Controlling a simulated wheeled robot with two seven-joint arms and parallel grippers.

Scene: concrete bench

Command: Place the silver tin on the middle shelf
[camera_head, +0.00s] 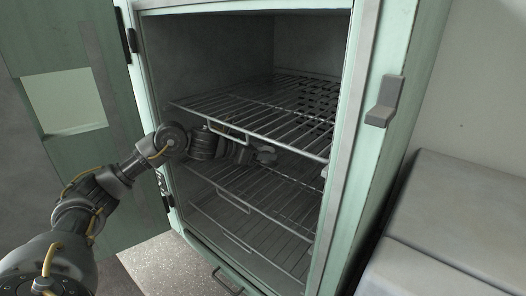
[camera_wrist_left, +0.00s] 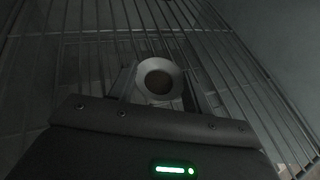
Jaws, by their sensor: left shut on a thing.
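My left arm reaches through the open cabinet front, and my left gripper (camera_head: 258,155) is between the top wire shelf (camera_head: 215,105) and the middle wire shelf (camera_head: 265,200). In the left wrist view my left gripper (camera_wrist_left: 160,88) is shut on a round thing with a pale rim and a brownish centre, which I take to be the silver tin (camera_wrist_left: 158,65). Wire shelf bars show behind it in that view. Whether the tin touches the middle shelf I cannot tell. In the head view the tin is too small and dark to make out clearly. My right gripper is not in view.
The green cabinet door (camera_head: 100,150) stands open on the left. The cabinet's right frame (camera_head: 342,150) bounds the opening, with a grey latch (camera_head: 384,101) beside it. A lower wire shelf (camera_head: 230,225) lies beneath. Grey blocks (camera_head: 455,215) stand at the right.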

